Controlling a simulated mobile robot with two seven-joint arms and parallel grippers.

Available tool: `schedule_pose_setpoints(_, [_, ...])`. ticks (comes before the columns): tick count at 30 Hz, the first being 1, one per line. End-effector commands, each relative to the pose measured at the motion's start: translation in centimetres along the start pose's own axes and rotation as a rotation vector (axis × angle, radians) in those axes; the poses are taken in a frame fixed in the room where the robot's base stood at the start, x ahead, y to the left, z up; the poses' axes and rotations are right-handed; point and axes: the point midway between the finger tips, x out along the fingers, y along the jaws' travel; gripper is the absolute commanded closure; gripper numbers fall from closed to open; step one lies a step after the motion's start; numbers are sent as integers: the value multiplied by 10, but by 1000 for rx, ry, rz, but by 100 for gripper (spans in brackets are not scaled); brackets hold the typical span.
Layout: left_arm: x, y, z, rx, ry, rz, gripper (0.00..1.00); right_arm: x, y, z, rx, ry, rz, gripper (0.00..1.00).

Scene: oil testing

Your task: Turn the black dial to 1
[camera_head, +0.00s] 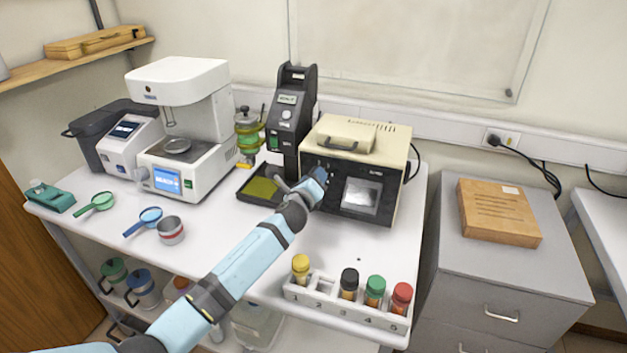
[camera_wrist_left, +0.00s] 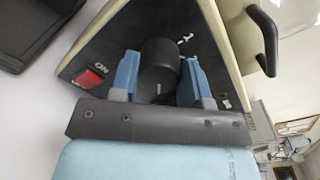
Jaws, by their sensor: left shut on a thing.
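The black dial (camera_wrist_left: 158,62) sits on the dark front panel of the beige-topped machine (camera_head: 352,160). In the left wrist view, my left gripper (camera_wrist_left: 159,76) has one blue finger on each side of the dial and is shut on it. A short pale mark shows on the dial's near side. A white number (camera_wrist_left: 184,38) is printed up and to the right of the dial, and another mark (camera_wrist_left: 226,103) lies lower right; I cannot read them surely. In the head view my left gripper (camera_head: 318,178) is at the panel and hides the dial. My right gripper is not in view.
A red switch (camera_wrist_left: 90,78) marked ON is left of the dial in the wrist view. A tube rack (camera_head: 345,301) with capped tubes stands at the table's front. A dark tray (camera_head: 244,194) and black instrument (camera_head: 291,115) are close left of the machine.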

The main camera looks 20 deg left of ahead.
Motion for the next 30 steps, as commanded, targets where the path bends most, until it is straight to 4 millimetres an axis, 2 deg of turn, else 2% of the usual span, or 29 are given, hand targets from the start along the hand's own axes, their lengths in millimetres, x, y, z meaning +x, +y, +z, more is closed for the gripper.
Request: schedule_pose_setpoints(30, [0,3,-2,-967,31,-5,81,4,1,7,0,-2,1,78])
